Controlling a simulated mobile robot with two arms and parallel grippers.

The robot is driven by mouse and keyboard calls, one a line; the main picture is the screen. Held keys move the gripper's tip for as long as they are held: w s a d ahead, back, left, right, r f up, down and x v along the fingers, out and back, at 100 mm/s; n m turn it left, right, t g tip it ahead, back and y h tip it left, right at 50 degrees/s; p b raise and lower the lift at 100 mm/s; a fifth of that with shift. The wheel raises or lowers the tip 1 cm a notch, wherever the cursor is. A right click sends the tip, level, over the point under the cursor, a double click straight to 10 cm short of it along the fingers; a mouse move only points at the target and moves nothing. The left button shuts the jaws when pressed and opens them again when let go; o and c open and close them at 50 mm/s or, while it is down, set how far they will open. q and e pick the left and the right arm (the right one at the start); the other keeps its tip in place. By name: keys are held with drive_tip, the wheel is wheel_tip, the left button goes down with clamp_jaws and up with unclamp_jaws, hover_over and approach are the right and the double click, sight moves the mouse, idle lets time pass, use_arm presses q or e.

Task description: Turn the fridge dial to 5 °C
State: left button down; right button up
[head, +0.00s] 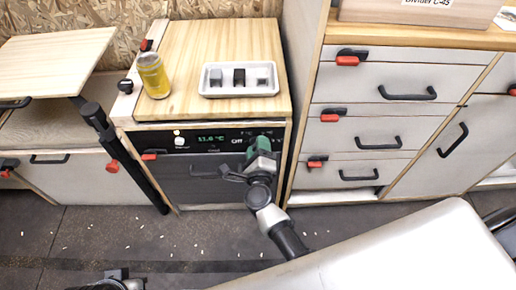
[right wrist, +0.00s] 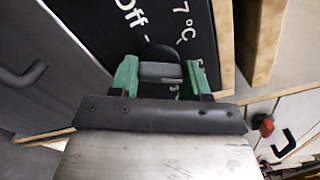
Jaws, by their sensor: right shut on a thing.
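The fridge (head: 205,180) has a black control panel with a lit display (head: 211,139) reading about 11.6 °C. The labels "Off" and "7 °C" show on the panel. My right gripper (head: 262,146) is at the right part of this panel and covers the dial in the head view. In the right wrist view, its green fingers (right wrist: 160,80) are shut on the dark dial (right wrist: 160,55), one on each side. The dial's pointer is not clear, so its setting cannot be read. A dark part of my left arm shows at the bottom left edge; its fingers cannot be made out.
Drawers (head: 365,130) stand to the right. A folding table (head: 55,62) with a black leg is at the left.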

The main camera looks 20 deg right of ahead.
drive_tip(key=shift+d+f, duration=0.1)
idle(0.3)
drive_tip(key=o, duration=0.9)
drive_tip(key=p+v, duration=0.1)
drive_tip(key=v, duration=1)
drive_tip(key=shift+w, duration=0.1)
